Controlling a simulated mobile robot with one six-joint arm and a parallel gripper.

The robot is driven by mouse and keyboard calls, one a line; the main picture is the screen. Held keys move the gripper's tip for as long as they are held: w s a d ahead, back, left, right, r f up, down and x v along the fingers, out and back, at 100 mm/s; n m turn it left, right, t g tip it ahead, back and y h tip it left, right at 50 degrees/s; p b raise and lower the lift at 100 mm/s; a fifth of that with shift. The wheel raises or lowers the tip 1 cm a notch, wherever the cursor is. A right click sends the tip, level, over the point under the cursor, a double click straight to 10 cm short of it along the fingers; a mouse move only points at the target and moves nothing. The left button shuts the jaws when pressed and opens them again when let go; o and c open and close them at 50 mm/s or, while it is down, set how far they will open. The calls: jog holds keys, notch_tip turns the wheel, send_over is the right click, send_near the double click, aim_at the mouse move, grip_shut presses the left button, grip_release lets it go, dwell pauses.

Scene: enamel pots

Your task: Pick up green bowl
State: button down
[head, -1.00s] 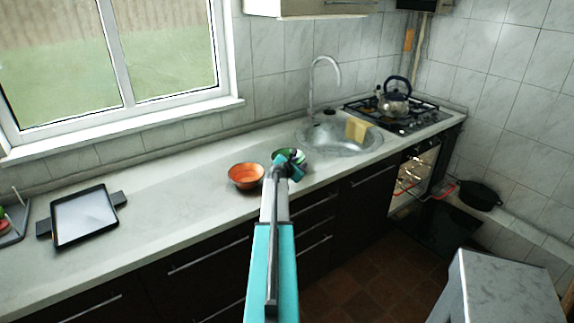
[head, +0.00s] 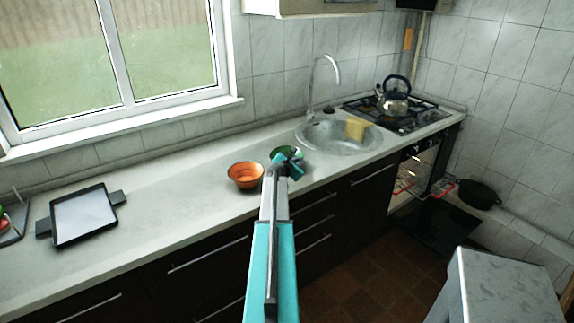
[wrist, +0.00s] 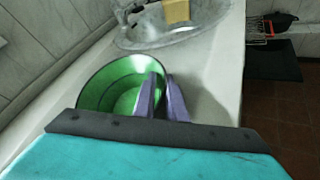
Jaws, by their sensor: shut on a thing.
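The green bowl (head: 284,152) is by the counter's front part, left of the sink, partly hidden behind my gripper (head: 296,166) in the head view. In the wrist view the green bowl (wrist: 108,88) shows its shiny green inside and dark rim. My gripper's purple fingers (wrist: 162,98) are shut on the bowl's right-hand wall, one finger inside and the other outside. The near side of the bowl is hidden by my gripper's body. I cannot tell whether its base touches the counter.
An orange bowl (head: 245,175) stands just left of the green bowl. The sink (head: 340,138) with a yellow sponge (head: 356,128) is to the right, and a kettle (head: 394,100) stands on the hob.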

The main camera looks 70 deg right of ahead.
jog(key=shift+r, duration=0.8)
jog(key=shift+r+b, duration=0.45)
jog(key=shift+r, duration=0.5)
jog(key=s+a+r+b, duration=0.1)
jog(key=s+a+b, duration=0.2)
jog(key=a, duration=1.2)
jog(key=shift+s+r, duration=0.2)
jog(key=shift+s, duration=1.05)
